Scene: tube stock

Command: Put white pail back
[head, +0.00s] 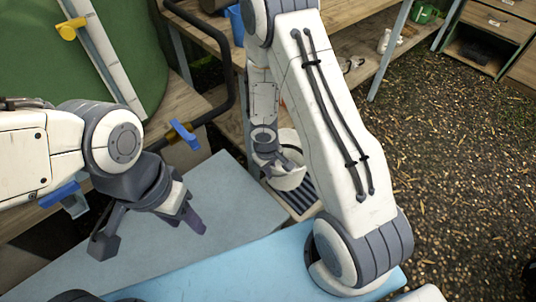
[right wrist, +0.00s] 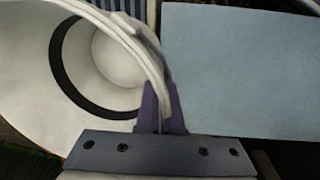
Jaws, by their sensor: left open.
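The white pail (head: 289,183) is at the middle of the head view, at the far end of my right arm. My right gripper (head: 281,167) is at its rim, partly hidden by my own arm. In the right wrist view, the pail (right wrist: 25,75) lies with its open mouth toward the camera and a dark ring inside. The fingers of my right gripper (right wrist: 160,112) are closed on either side of its rim. My left gripper (head: 148,232) is open and empty over the grey-blue surface, well left of the pail.
A slatted tray (head: 303,208) is under or just behind the pail; I cannot tell if they touch. A grey-blue panel (head: 225,190) and a light blue panel (head: 255,272) lie in front. Wooden shelving (head: 340,72) stands behind. Gravel ground (head: 450,150) is open at right.

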